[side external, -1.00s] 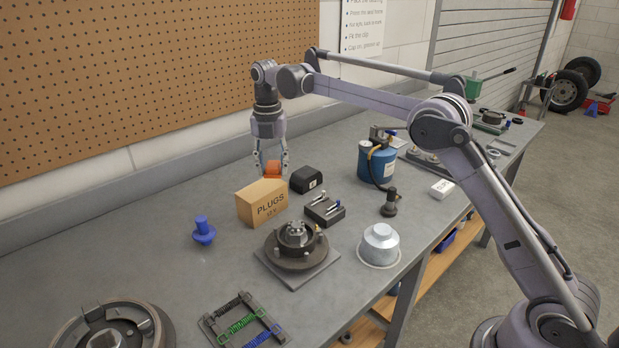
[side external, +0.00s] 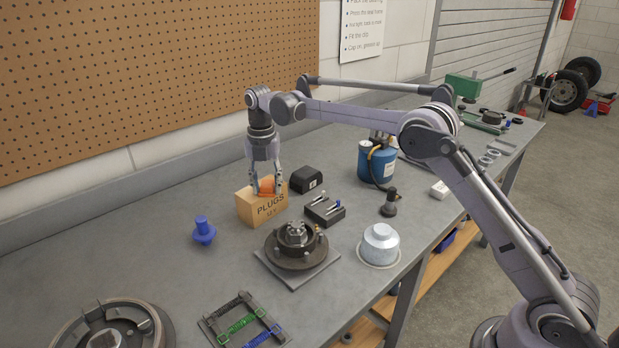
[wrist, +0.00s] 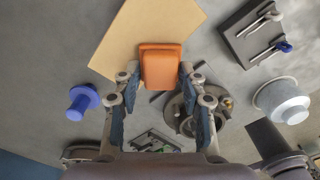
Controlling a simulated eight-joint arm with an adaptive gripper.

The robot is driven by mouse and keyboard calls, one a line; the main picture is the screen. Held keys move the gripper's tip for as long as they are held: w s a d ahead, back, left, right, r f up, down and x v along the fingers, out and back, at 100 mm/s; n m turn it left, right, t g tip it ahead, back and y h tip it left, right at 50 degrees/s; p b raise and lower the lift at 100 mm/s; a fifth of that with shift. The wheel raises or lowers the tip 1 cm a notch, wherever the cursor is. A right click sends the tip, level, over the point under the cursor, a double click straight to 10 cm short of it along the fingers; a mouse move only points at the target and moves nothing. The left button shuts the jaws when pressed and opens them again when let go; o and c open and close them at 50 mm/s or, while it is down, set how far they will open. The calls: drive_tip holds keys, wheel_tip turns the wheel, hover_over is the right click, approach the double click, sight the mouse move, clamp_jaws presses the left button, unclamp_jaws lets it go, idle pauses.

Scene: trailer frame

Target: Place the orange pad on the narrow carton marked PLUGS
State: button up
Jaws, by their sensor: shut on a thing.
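The orange pad (wrist: 161,66) is between the two fingers of my gripper (wrist: 158,82), which is shut on it. In the wrist view the pad overlaps the near part of the top of the tan PLUGS carton (wrist: 135,38). In the side external view the carton (side external: 258,208) stands upright on the bench, with its printed face toward the camera. My gripper (side external: 267,192) points down at the carton's top, and the pad (side external: 266,186) shows between the fingers at the top edge. I cannot tell whether the pad touches the carton.
A black box (side external: 306,179) and a dark block with pins (side external: 324,211) stand right of the carton. A blue plug (side external: 203,230) stands to the left. A hub on a plate (side external: 297,245) and a silver cup (side external: 379,245) are in front. Bare bench lies behind the carton.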

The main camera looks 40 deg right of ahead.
sight(266, 185)
drive_tip(key=o, duration=1.1)
drive_tip(key=shift+r, duration=6.05)
drive_tip(key=shift+r, duration=0.1)
